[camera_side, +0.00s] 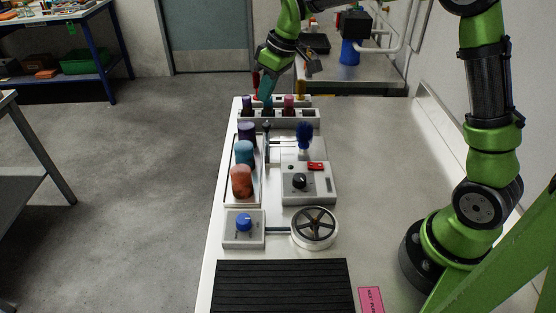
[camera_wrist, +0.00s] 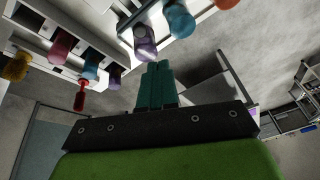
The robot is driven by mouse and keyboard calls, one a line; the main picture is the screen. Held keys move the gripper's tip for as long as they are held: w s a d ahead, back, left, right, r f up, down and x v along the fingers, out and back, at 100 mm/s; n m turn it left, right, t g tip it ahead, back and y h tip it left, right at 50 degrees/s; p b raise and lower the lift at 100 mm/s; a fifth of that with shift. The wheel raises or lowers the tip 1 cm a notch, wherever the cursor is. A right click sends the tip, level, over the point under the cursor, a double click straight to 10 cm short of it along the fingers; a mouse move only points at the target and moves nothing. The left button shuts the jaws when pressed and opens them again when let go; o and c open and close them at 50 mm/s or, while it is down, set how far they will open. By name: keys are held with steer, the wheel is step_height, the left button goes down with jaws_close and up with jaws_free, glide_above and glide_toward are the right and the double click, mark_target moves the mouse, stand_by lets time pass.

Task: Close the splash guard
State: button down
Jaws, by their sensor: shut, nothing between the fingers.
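I cannot pick out a splash guard with certainty in either view. My gripper (camera_side: 266,94) points down at the far end of the bench, by the left end of a rack with small coloured caps (camera_side: 307,119). Its teal fingers are together with nothing between them, as the wrist view also shows (camera_wrist: 158,70). A grey unit with a black knob and red switch (camera_side: 318,190) stands mid-bench, and a blue-topped piece (camera_side: 304,134) stands behind it. Whether the fingers touch the rack is unclear.
Purple (camera_side: 247,131), teal (camera_side: 244,153) and orange (camera_side: 241,182) bottles stand in a row on the left. A blue-knob box (camera_side: 243,229), a spoked wheel (camera_side: 314,228) and a black ribbed mat (camera_side: 283,287) are nearer.

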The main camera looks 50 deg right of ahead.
step_height(320, 180, down, 9)
steer(key=w+n, duration=0.2)
steer(key=n, duration=0.1)
steer(key=shift+w+n, duration=0.3)
steer(key=shift+w, duration=0.05)
stand_by(0.4)
steer(key=shift+d+r, duration=0.1)
